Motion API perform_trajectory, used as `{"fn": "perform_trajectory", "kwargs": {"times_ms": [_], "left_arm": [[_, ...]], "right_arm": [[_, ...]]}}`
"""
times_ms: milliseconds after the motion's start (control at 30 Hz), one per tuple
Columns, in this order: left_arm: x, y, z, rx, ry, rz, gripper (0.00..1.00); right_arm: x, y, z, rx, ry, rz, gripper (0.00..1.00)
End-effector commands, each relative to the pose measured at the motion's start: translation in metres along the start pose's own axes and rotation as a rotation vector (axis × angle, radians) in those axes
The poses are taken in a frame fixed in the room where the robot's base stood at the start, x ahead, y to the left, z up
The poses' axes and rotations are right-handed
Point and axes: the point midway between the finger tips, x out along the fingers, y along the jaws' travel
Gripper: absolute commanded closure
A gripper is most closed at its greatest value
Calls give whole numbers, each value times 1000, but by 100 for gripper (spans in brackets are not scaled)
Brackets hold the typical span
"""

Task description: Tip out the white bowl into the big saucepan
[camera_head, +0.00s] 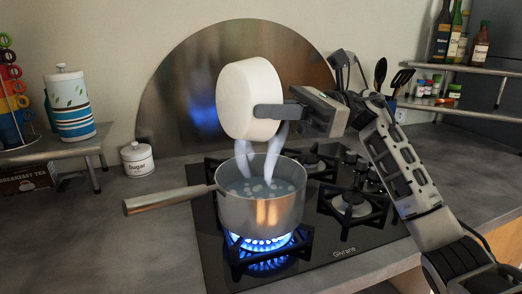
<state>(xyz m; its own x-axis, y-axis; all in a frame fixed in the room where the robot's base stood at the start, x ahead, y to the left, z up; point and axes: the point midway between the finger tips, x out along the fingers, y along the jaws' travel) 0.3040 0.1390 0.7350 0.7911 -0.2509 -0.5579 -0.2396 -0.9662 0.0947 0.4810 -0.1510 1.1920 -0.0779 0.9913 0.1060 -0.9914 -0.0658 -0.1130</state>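The white bowl (248,97) is tipped steeply on its side above the big saucepan (261,207). My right gripper (272,112) is shut on the bowl's right side and holds it up, apart from the pan. The saucepan stands on the front left burner, with its handle (168,200) pointing left. Small pale pieces float in liquid in the pan, and whitish wisps like steam rise between pan and bowl. The inside of the bowl faces away and is hidden. My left gripper does not show.
A blue flame (262,243) burns under the saucepan on the black gas hob (222,262). A sugar jar (138,160) stands at the left. A raised shelf (50,147) holds a canister (70,104) and a cup rack. Bottles and spices are on shelves at the right. The front left counter is clear.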

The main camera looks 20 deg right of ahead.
Motion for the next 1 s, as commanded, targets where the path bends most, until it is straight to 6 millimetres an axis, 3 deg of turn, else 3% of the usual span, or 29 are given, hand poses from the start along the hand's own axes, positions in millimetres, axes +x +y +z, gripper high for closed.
{"fn": "perform_trajectory", "kwargs": {"times_ms": [1000], "left_arm": [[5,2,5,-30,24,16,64]], "right_arm": [[-9,-2,3,25,-125,-18,100]]}}
